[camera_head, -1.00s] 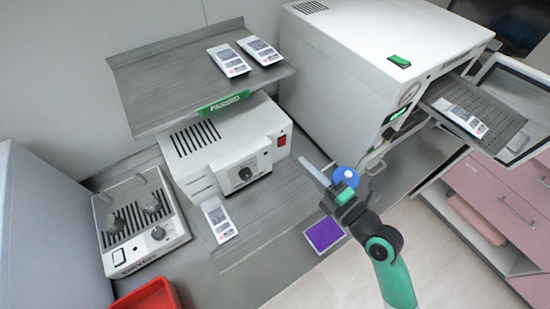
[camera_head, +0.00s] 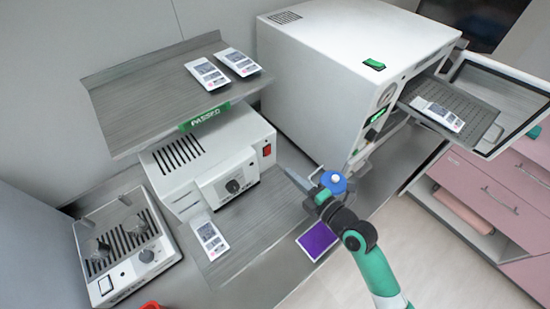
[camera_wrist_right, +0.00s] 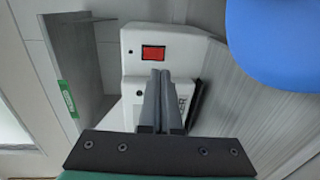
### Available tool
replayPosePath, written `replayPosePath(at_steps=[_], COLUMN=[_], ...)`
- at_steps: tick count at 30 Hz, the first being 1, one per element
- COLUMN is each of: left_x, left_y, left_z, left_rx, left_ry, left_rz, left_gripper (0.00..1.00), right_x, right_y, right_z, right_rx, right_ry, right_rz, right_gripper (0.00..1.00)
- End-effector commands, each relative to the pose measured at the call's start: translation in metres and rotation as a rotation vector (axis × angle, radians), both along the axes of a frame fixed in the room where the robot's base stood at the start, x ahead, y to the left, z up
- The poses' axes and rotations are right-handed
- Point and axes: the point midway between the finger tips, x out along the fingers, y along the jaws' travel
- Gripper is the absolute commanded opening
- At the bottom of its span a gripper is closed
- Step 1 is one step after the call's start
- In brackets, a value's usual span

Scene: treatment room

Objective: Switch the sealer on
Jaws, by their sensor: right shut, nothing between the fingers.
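The sealer, as I take it, is the white vented box (camera_head: 205,160) with a dark knob, partly under the grey shelf. Its red rocker switch (camera_head: 267,150) is on the right end of its front. The switch also shows in the right wrist view (camera_wrist_right: 153,53), just beyond the fingertips. My right gripper (camera_head: 286,173) is shut and empty, its fingers pointing at that end of the sealer. In the right wrist view the closed fingers (camera_wrist_right: 161,74) appear just below the switch; a gap seems to remain, and I see no clear contact. My left gripper is out of view.
A round blue thing (camera_head: 335,183) with a white top is close beside my right gripper. The grey shelf (camera_head: 130,105) overhangs the sealer. A large white machine (camera_head: 340,60) with an open door stands right. Pouches lie on the shelf and counter. A purple mat (camera_head: 317,241) lies at the counter's edge.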

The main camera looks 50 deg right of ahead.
Motion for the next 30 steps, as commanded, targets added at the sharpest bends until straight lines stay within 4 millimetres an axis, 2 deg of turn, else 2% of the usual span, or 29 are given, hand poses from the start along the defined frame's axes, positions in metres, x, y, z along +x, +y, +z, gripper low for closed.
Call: replayPosePath(at_steps=[1,6,12,25,28,30], left_x=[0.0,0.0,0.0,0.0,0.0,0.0], left_y=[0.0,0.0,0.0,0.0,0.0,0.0], left_z=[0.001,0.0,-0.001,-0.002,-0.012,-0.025], left_rx=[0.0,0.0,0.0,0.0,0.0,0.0], left_ry=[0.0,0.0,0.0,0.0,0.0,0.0], left_rz=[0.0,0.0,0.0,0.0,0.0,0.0], left_gripper=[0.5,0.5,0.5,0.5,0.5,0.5], right_x=[0.012,0.047,0.072,0.077,0.079,0.08], right_y=[-0.001,-0.006,-0.009,-0.009,-0.01,-0.01], right_z=[0.0,-0.005,-0.009,-0.01,-0.014,-0.019], right_rx=[-0.002,-0.002,0.0,0.0,-0.003,-0.005], right_ry=[-0.002,-0.001,-0.001,-0.001,-0.012,-0.03], right_rz=[0.001,0.0,0.0,-0.001,-0.001,-0.001], right_gripper=[0.0,0.0,0.0,0.0,0.0,0.0])
